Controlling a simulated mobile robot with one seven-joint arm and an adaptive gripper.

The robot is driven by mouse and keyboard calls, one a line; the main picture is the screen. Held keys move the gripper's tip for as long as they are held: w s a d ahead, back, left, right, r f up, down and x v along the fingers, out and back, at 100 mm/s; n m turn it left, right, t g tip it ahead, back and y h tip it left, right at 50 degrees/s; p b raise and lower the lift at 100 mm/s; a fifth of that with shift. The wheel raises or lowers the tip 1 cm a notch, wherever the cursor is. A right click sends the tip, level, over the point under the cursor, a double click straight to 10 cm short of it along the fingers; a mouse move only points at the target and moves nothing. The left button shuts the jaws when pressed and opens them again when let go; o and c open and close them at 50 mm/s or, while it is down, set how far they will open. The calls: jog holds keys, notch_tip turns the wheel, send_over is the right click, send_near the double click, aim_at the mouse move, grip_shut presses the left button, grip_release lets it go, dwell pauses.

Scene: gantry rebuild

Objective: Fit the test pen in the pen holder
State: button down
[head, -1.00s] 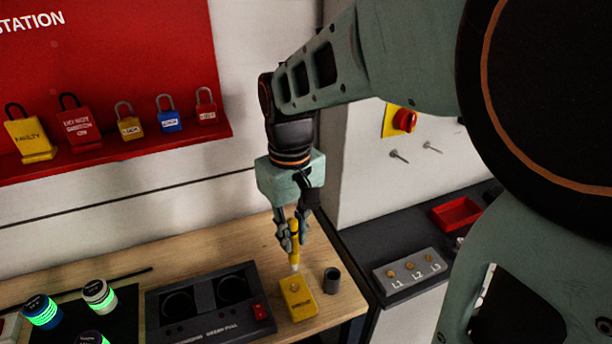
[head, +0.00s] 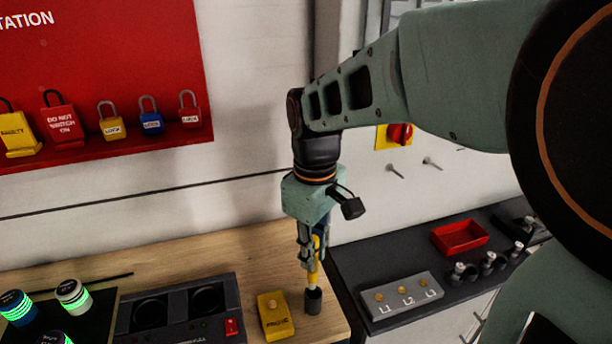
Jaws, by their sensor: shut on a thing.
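The test pen (head: 313,268) is yellow with a pale lower end. My gripper (head: 311,262) is shut on it and holds it close to upright, pale end down. The pen holder (head: 313,302) is a small dark grey cup at the right end of the wooden bench. The pen's lower end is right at the holder's mouth. I cannot tell whether the tip is inside the cup or just above or in front of it.
A yellow proving block (head: 275,316) stands just left of the holder, with a dark two-well unit (head: 180,312) farther left. The dark counter to the right holds the L1-L2-L3 terminal block (head: 402,295) and a red tray (head: 459,238). Padlocks hang on the red board.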

aim_at(315, 236)
jog(key=shift+d+f, duration=0.15)
jog(key=shift+f+b, duration=2.4)
jog(key=shift+f, duration=0.45)
jog(key=shift+f, duration=0.6)
jog(key=c, duration=2.2)
grip_release()
jog(key=shift+o, duration=0.2)
jog(key=shift+r, duration=0.1)
notch_tip(315, 236, up, 11)
jog(key=p, duration=0.8)
jog(key=shift+p, duration=0.3)
